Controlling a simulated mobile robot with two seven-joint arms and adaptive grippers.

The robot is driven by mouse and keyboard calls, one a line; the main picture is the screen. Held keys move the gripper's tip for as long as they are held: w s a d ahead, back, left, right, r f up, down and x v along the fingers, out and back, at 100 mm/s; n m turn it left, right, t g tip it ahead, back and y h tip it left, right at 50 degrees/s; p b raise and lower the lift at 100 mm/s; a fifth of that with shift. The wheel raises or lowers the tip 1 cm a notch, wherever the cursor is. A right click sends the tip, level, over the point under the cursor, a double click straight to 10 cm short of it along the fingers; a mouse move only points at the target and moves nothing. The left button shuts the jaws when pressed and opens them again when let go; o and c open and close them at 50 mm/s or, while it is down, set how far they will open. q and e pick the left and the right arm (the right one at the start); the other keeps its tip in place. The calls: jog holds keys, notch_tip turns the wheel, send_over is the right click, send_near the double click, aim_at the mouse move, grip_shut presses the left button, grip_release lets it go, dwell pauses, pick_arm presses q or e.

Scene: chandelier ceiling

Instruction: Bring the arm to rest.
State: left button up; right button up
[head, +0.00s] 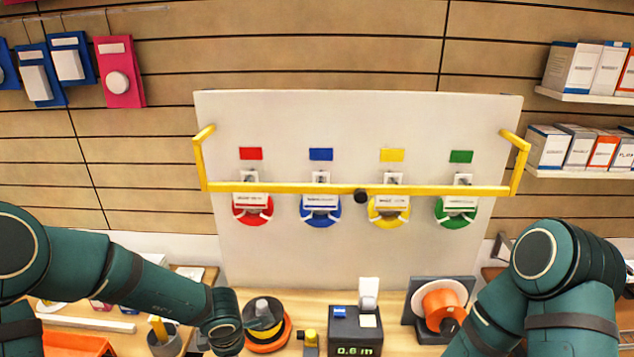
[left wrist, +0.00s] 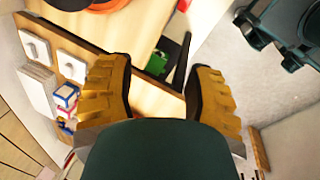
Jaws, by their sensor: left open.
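My left arm comes in from the left in the head view and ends at a dark green wrist low in the picture; its fingers are hidden there. In the left wrist view my left gripper (left wrist: 158,95) is open, its two yellow-brown ridged fingers wide apart with nothing between them. My right arm (head: 545,280) is bent at the lower right of the head view, and its gripper is out of the picture.
A white board (head: 290,255) with a yellow bar (head: 280,188) stands behind the wooden bench (head: 390,300). On the bench are an orange-and-black round device (head: 265,325), a black display box (head: 354,325) and an orange reel (head: 441,303). Boxed goods (head: 572,68) fill shelves at right.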

pick_arm(q)
jog(key=s+d+f+m+h+b, duration=0.2)
jog(key=s+d+f+m+b, duration=0.2)
jog(key=s+f+m, duration=0.3)
jog(key=s+d+f+m+h+b, duration=0.3)
jog(key=s+f+m, duration=0.4)
jog(key=f+m, duration=0.5)
jog(key=shift+d+f+g+b, duration=0.3)
jog(key=shift+d+f+b, duration=0.1)
jog(key=shift+d+f, duration=0.3)
pick_arm(e)
notch_tip(320, 180, down, 9)
jog(key=s, duration=0.1)
jog(key=shift+a, duration=0.15)
pick_arm(q)
jog(key=shift+r, duration=0.1)
